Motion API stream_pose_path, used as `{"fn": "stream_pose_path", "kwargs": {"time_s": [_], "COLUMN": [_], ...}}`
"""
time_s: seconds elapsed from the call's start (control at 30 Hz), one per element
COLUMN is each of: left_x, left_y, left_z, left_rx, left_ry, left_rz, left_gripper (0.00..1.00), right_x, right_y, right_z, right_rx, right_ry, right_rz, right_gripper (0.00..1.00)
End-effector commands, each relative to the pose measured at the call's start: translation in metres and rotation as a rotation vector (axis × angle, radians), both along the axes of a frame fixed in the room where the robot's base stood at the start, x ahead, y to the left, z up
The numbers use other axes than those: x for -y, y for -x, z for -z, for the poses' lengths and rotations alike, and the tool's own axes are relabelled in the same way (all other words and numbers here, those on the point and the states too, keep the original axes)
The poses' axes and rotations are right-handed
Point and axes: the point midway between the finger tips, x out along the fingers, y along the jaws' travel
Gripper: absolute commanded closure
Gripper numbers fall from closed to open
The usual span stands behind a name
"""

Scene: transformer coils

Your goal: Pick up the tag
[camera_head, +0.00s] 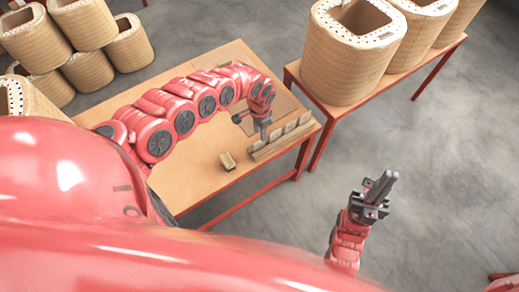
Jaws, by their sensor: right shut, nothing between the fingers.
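Several small whitish tags (290,126) stand in a row in a long wooden holder (262,157) near the right edge of the wooden table. My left gripper (252,127) is over the table at the holder's left end, with its two dark fingers spread apart. I cannot tell whether a finger touches the holder or a tag. A small tan block (228,161) with a pale top lies on the table, left of the holder and apart from the gripper. My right gripper (387,180) is shut and empty, out over the floor right of the table.
The wooden table (195,190) has a red frame and bare room around the small block. A second table (395,80) at upper right carries large woven coils (350,60). More coils (88,70) are stacked at upper left. Grey floor (450,150) is open at right.

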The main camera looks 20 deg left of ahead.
Motion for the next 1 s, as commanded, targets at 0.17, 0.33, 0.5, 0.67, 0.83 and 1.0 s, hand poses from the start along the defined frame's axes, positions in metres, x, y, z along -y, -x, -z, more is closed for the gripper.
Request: {"fn": "stream_pose_path", "kwargs": {"time_s": [0.17,0.33,0.5,0.67,0.83,1.0], "left_x": [0.002,0.001,0.003,0.003,0.000,0.000], "left_y": [-0.001,-0.001,0.001,0.000,0.001,0.000], "left_z": [0.020,0.026,0.045,0.065,0.075,0.075], "left_rx": [0.002,0.001,-0.001,0.001,0.001,0.001], "left_ry": [0.004,0.002,0.005,0.005,0.001,0.000], "left_rz": [0.000,-0.001,0.000,0.000,0.000,0.001], "left_gripper": [0.60,0.60,0.60,0.60,0.60,0.60], "right_x": [0.000,0.000,0.000,0.000,0.000,0.000], "right_y": [0.000,0.000,0.000,0.000,0.000,0.000], "right_z": [0.007,0.005,-0.003,-0.003,-0.003,-0.003], "right_rx": [0.000,0.000,0.000,0.000,0.000,0.000], "right_ry": [0.000,0.000,0.000,0.000,0.000,0.000], "right_rz": [0.000,0.000,0.000,0.000,0.000,0.000], "right_gripper": [1.00,1.00,1.00,1.00,1.00,1.00]}}
